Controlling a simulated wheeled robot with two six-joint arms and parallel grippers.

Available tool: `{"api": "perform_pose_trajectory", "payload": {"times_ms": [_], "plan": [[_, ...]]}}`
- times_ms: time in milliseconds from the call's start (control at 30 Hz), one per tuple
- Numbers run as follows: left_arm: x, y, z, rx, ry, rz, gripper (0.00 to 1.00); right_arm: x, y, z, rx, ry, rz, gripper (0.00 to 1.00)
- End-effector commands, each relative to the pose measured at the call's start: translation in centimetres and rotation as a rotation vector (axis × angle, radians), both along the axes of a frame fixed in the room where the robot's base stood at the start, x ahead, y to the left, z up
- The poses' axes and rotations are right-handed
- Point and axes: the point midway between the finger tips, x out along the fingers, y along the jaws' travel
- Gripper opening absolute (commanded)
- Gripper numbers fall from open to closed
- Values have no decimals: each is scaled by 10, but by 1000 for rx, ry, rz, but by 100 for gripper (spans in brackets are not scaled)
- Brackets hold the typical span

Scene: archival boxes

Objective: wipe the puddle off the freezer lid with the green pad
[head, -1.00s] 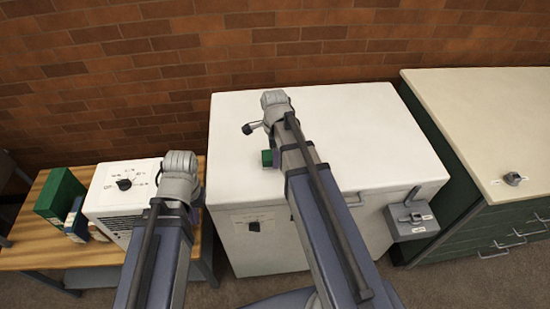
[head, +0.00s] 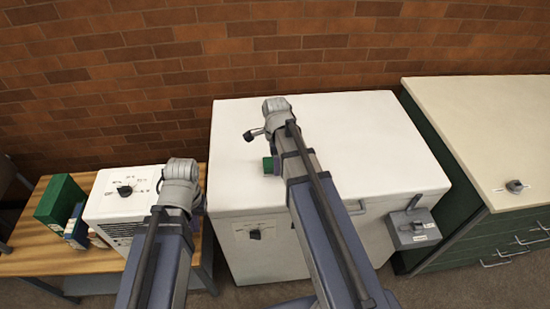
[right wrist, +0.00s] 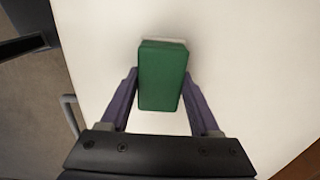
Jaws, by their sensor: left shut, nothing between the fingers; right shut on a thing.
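The white chest freezer's lid (head: 360,135) fills the middle of the head view. My right gripper (right wrist: 162,88) is shut on the green pad (right wrist: 162,75), with one purple finger on each side. A pale edge shows at the pad's far end. In the head view the pad (head: 268,165) shows over the lid's left part, beside my right arm. I cannot tell whether it touches the lid. I see no puddle on the visible part of the lid; my right arm covers some of it. My left arm's wrist is left of the freezer, and its gripper fingers are hidden.
A white box with a dial (head: 122,205) and a green binder (head: 60,200) stand on a wooden bench (head: 25,255) at left. A green cabinet with a cream top (head: 480,130) stands at right. A brick wall is behind.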

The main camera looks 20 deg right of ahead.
Motion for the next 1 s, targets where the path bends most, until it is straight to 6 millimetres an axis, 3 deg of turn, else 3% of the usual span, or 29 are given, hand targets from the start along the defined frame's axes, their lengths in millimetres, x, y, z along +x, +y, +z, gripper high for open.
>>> {"api": "perform_pose_trajectory", "payload": {"times_ms": [200, 567, 1000], "plan": [[0, 0, 1, 0, 0, 0, 0, -19, 5, 1, 0, 0, 0, 2], [0, 0, 2, 0, 0, 0, 0, -19, 5, 2, 0, -1, 0, 2], [0, 0, 40, 0, 0, 0, 0, -19, 5, 40, 0, -1, 0, 2]]}}
